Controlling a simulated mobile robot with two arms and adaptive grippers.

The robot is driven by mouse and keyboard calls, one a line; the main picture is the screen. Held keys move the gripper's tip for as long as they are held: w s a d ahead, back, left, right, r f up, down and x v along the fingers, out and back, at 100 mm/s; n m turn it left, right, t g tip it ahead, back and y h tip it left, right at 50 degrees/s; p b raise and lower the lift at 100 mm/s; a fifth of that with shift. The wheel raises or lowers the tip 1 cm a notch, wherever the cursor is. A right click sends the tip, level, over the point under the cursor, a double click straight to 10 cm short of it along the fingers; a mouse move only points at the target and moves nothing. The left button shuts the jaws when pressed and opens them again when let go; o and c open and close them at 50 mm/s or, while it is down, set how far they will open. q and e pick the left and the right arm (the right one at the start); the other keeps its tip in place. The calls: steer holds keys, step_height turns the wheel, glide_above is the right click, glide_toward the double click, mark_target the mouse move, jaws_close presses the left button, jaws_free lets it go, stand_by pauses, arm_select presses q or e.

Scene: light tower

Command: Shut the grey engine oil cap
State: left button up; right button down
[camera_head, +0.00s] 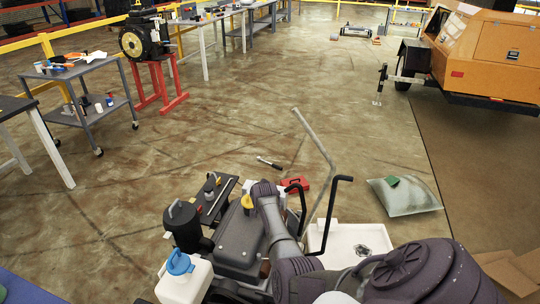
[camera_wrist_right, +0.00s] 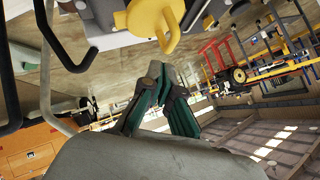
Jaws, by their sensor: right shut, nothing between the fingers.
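The engine with its grey top cover (camera_head: 240,243) is at the bottom centre of the head view. A yellow part (camera_head: 247,202) stands at the cover's edge, and a yellow part with a hole (camera_wrist_right: 155,20) shows at the top of the wrist view. A small grey knob-like part (camera_head: 211,181) stands behind the cover; I cannot tell whether it is the grey oil cap. My right arm reaches over the engine from the lower right, its fingertips not clear in the head view. My right gripper (camera_wrist_right: 162,72) is shut and empty, apart from the yellow part. My left gripper is out of view.
A white tank with a blue cap (camera_head: 178,263) and a black canister (camera_head: 181,219) stand left of the engine. A bent black bar (camera_head: 333,205) and a white tray (camera_head: 345,240) are at its right. Open floor lies beyond, with a grey sack (camera_head: 405,198).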

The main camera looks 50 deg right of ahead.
mark_target(249, 203)
steer(key=shift+w+a+g, duration=0.15)
steer(key=shift+w+g, duration=0.1)
steer(key=shift+g, duration=0.05)
steer(key=shift+w+a+f, duration=0.15)
steer(key=shift+w+f+g+b, duration=0.3)
steer(key=shift+w+f+b, duration=0.1)
steer(key=shift+b, duration=0.6)
steer(key=shift+w+f+b, duration=0.1)
steer(key=shift+w+b, duration=0.1)
steer(key=shift+b, duration=0.1)
steer(key=shift+w+a+n, duration=0.15)
steer(key=shift+n, duration=0.15)
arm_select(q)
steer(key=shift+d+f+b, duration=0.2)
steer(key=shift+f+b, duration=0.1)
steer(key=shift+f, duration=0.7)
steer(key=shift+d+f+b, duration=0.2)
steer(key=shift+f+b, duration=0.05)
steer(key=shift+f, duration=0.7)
arm_select(e)
steer(key=shift+w+a, duration=0.15)
steer(key=shift+w, duration=0.05)
